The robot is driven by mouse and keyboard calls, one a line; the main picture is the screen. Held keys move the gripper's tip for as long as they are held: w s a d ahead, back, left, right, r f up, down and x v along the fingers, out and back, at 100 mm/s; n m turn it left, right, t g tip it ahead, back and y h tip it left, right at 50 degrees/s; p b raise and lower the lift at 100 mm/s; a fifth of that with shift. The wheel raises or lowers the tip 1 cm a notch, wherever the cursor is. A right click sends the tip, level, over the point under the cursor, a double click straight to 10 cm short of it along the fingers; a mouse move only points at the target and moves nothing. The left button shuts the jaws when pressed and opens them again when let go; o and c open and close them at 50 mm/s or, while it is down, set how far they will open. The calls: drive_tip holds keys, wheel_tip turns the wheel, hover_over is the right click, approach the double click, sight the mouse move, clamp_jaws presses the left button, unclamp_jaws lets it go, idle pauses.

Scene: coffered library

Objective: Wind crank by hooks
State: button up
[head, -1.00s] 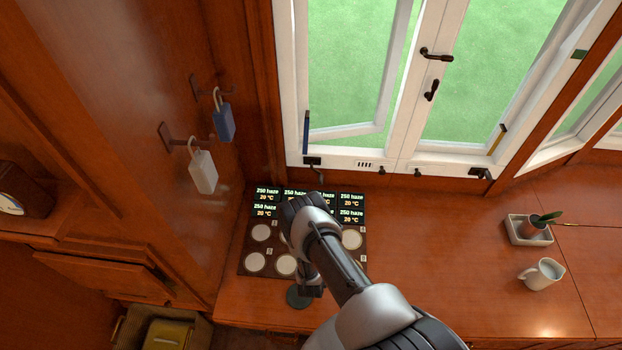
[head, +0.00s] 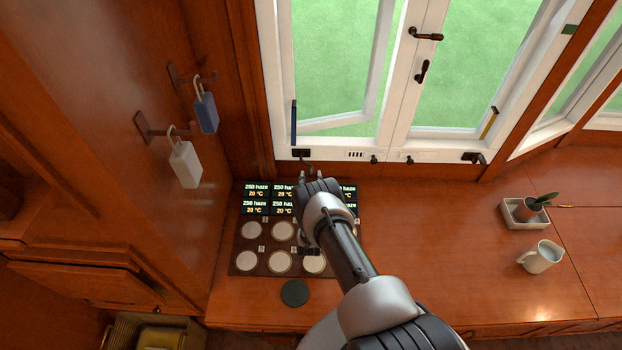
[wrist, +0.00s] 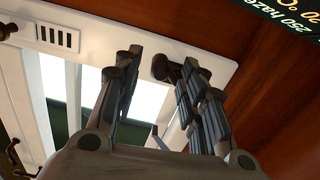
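The crank (head: 303,154) by the hooks is a small dark fitting on the white sill of the left window, with a thin arm hanging toward the counter. Two wall hooks stand to its left: one holds a blue padlock (head: 206,113), the other a white padlock (head: 186,164). My gripper (head: 311,175) is just in front of and below the crank, its fingers pointing at the window. In the wrist view, the fingers of my gripper (wrist: 158,76) are apart and the dark crank mount (wrist: 168,68) shows beyond them, partly hidden by the right finger. Contact is unclear.
A panel with several displays and white round pads (head: 280,262) lies under my arm. A dark disc (head: 294,293) sits in front of it. The counter's middle is clear.

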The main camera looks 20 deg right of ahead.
drive_tip(key=shift+b+x, duration=0.35)
drive_tip(key=shift+x, duration=1.1)
drive_tip(key=shift+c, duration=0.3)
clamp_jaws()
